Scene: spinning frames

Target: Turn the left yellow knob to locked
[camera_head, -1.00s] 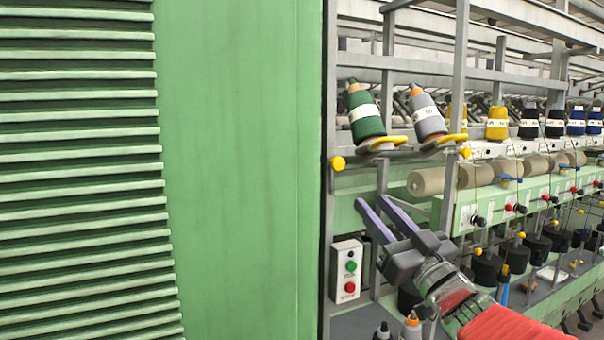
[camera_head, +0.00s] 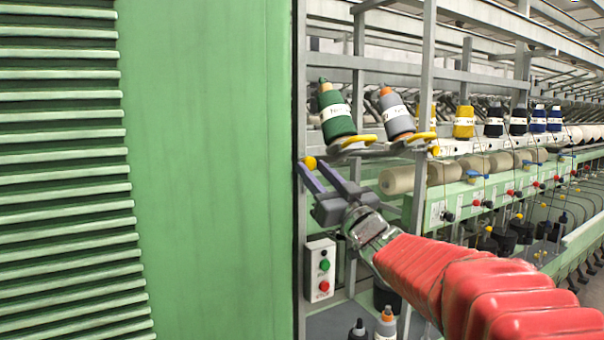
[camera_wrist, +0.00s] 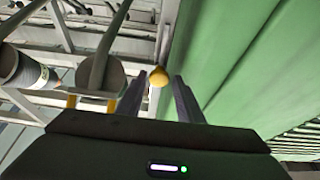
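The left yellow knob (camera_head: 310,163) is a small round knob on the metal frame beside the green panel's edge. My gripper (camera_head: 311,166) is open, with its two purple-grey fingers pointing up at this knob. In the wrist view the knob (camera_wrist: 158,77) shows between the fingertips (camera_wrist: 158,80), with a small gap on each side. I cannot tell whether the fingertips reach around it or stop just short. No locked mark is readable. A second yellow knob (camera_head: 435,150) sits further right on the frame.
A large green panel (camera_head: 205,170) stands close to the left of my gripper. A green cone (camera_head: 335,112) and a grey cone (camera_head: 396,115) stand above right. A control box (camera_head: 320,270) with green and red buttons hangs below. Steel posts are nearby.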

